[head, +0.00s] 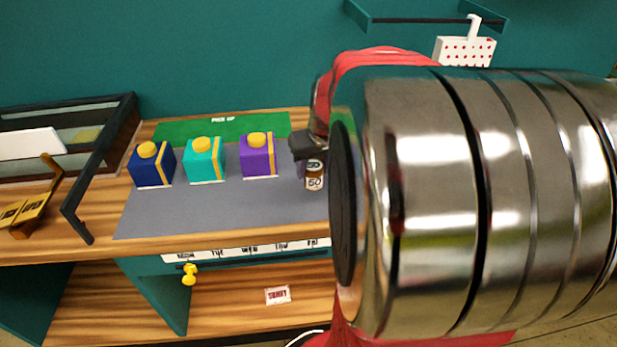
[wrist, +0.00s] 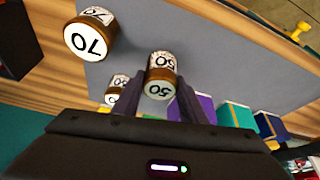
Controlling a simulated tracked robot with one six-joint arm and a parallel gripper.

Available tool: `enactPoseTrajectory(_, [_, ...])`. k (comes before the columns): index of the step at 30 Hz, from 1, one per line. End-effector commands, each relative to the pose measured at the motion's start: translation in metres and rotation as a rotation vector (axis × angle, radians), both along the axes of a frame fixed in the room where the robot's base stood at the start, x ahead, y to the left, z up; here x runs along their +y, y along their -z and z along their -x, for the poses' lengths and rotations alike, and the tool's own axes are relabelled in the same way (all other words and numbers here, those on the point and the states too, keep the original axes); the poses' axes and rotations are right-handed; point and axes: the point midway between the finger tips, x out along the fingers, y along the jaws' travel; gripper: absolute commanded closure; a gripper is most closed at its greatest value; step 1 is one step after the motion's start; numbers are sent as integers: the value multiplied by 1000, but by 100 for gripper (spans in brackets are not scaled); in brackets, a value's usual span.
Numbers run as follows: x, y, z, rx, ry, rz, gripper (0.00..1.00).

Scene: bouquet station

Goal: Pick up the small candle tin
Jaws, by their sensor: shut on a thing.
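A brown candle tin marked 50 (wrist: 161,75) sits between my gripper's two fingers (wrist: 158,100) in the wrist view, and they are shut on it. In the head view the same tin (head: 314,182) shows below my dark gripper (head: 306,152), over the right part of the grey mat. I cannot tell whether it touches the mat. A larger tin marked 70 (wrist: 90,35) stands at upper left in the wrist view, apart from my gripper. Another tin (wrist: 116,86) is beside the left finger, its lower part partly hidden. My arm hides the right side of the head view.
Purple (head: 257,156), teal (head: 204,160) and navy (head: 151,165) boxes with yellow tops stand left of my gripper on the grey mat (head: 190,215). A green pick-up strip (head: 180,130) lies behind them. A dark-framed case (head: 100,110) is at far left. The mat's front is clear.

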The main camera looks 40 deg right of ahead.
Motion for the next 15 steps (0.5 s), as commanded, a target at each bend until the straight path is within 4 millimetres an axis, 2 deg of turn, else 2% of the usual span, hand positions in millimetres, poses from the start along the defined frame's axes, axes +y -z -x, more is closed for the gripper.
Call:
enactPoseTrajectory(3, [-1,-23,-1,-3,-1,3,87])
enactPoseTrajectory(6, [0,-36,-1,-2,0,2,87])
enactPoseTrajectory(10, [0,-46,0,-1,0,0,87])
enactPoseTrajectory(15, [0,-49,0,1,0,0,87])
